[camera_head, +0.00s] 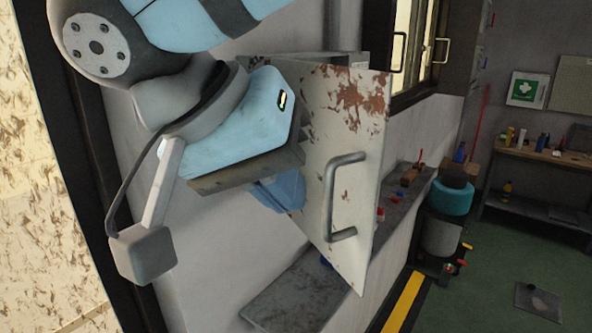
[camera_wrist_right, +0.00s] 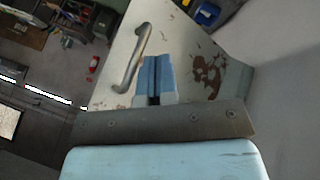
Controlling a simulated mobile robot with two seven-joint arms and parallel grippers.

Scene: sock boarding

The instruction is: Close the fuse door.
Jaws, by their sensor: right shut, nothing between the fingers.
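The fuse door (camera_head: 350,115) is a pale grey, rust-marked metal panel standing open, swung out from the wall. Its bar handle (camera_head: 330,200) is on the face turned to me. Part of the grey fuse box (camera_head: 345,59) shows behind the door's top edge; its inside is hidden. My right gripper (camera_head: 278,193) is left of the handle, near the door's left edge, with blue fingers shut and empty. In the right wrist view the fingers (camera_wrist_right: 153,80) appear in front of the door (camera_wrist_right: 185,40), beside the handle (camera_wrist_right: 134,62), not gripping it. Contact with the panel cannot be told.
A grey ledge (camera_head: 300,290) runs along the wall below the door, with small items farther along. A teal-and-grey canister (camera_head: 446,210) stands beyond. A workbench (camera_head: 545,155) is at the far right.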

